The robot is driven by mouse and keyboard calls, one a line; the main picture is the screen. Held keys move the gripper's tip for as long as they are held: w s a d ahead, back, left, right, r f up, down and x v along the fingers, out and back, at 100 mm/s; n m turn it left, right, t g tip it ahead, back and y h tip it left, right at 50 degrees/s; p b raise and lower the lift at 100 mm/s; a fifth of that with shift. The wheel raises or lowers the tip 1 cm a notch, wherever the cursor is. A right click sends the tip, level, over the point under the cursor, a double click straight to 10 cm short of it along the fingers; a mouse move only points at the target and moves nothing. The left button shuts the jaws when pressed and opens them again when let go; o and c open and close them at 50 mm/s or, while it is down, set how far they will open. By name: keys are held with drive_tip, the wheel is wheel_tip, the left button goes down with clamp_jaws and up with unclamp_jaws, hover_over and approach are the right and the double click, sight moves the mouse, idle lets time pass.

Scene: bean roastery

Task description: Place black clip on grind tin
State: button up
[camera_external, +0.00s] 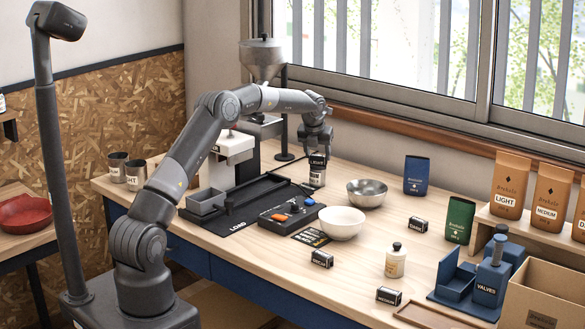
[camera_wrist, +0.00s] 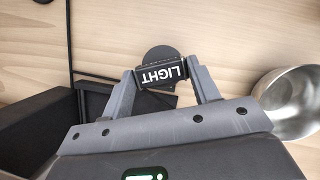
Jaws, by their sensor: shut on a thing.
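The black clip (camera_wrist: 160,73) has a white LIGHT label and sits between the two fingers of my gripper (camera_wrist: 163,84), which is shut on it. In the external view the clip (camera_external: 317,161) shows below my gripper (camera_external: 317,152). The small metallic grind tin (camera_external: 317,179) stands upright on the bench directly below it. The clip is at the tin's upper edge; I cannot tell whether it touches the rim. In the wrist view a dark round shape (camera_wrist: 158,54) shows just beyond the clip, partly hidden by it; I cannot tell if it is the tin.
A steel bowl (camera_external: 367,193) stands close right of the tin, with a white bowl (camera_external: 342,223) nearer. A black tray (camera_external: 232,213) lies left. Other labelled black clips (camera_external: 322,259) (camera_external: 389,296) (camera_external: 418,224) lie right and front. A grinder stand (camera_external: 284,125) rises behind left.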

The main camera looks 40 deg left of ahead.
drive_tip(key=o, duration=1)
drive_tip(key=shift+c, duration=0.2)
drive_tip(key=s+d+r+n, duration=0.3)
drive_tip(key=s+r, duration=0.5)
drive_tip(key=r, duration=0.2)
drive_tip(key=s+d+r+n, duration=0.3)
drive_tip(key=s+r+n, duration=0.1)
drive_tip(key=s+r, duration=0.45)
drive_tip(key=s+d+r+n, duration=0.1)
drive_tip(key=s+r+n, duration=0.1)
drive_tip(key=s+n, duration=0.3)
drive_tip(key=s+d+r+n, duration=0.1)
drive_tip(key=s+r+n, duration=0.1)
drive_tip(key=s, duration=0.6)
drive_tip(key=s+f+n+h, duration=0.1)
drive_tip(key=s+f+n, duration=0.3)
drive_tip(key=s+n, duration=0.4)
drive_tip(key=s+f+n+t, duration=0.1)
drive_tip(key=s+f+n, duration=0.4)
drive_tip(key=s, duration=1.4)
drive_tip(key=n, duration=0.4)
drive_tip(key=shift+d+n+t+h, duration=0.3)
drive_tip(key=shift+d+h, duration=0.1)
